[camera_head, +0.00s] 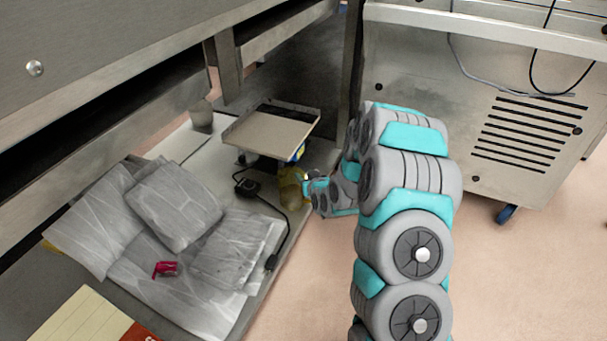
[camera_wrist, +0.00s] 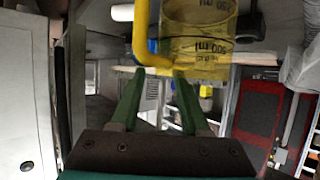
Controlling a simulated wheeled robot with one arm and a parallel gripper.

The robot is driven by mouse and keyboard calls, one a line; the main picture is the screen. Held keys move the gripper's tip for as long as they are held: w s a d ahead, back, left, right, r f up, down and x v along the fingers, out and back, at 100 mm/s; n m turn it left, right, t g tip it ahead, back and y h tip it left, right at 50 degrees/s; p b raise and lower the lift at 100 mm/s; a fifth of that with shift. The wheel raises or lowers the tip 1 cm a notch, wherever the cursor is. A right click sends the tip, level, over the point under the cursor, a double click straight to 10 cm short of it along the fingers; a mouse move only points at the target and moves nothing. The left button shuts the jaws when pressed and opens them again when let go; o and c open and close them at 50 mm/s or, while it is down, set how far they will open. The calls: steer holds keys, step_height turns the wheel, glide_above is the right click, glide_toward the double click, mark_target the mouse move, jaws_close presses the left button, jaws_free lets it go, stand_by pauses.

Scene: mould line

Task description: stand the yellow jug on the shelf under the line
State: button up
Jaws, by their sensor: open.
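The yellow jug (camera_head: 290,188) is see-through and stands at the right edge of the low shelf (camera_head: 262,262), beside a black cable. In the wrist view the jug (camera_wrist: 198,42) fills the top middle, its measuring marks upside down. Its solid yellow handle (camera_wrist: 141,38) is in line with the gap between my fingertips. My gripper (camera_wrist: 158,76) is open, its two green fingers apart, close to the jug. In the head view my gripper (camera_head: 306,184) is small and partly hidden by my arm, right beside the jug.
A tray (camera_head: 270,132) sits above the shelf just behind the jug. A black adapter (camera_head: 247,187) lies left of the jug. Wrapped packs (camera_head: 175,205) and a red item (camera_head: 165,269) cover the front of the shelf. A grey cup (camera_head: 201,112) stands at the back. A metal cabinet (camera_head: 480,110) is right.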

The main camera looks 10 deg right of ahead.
steer(key=p+v, duration=0.3)
steer(key=v, duration=0.4)
steer(key=shift+r, duration=0.2)
steer(key=shift+a+p, duration=0.15)
steer(key=shift+p, duration=0.65)
steer(key=p+v, duration=0.2)
steer(key=p, duration=0.7)
steer(key=shift+s, duration=0.25)
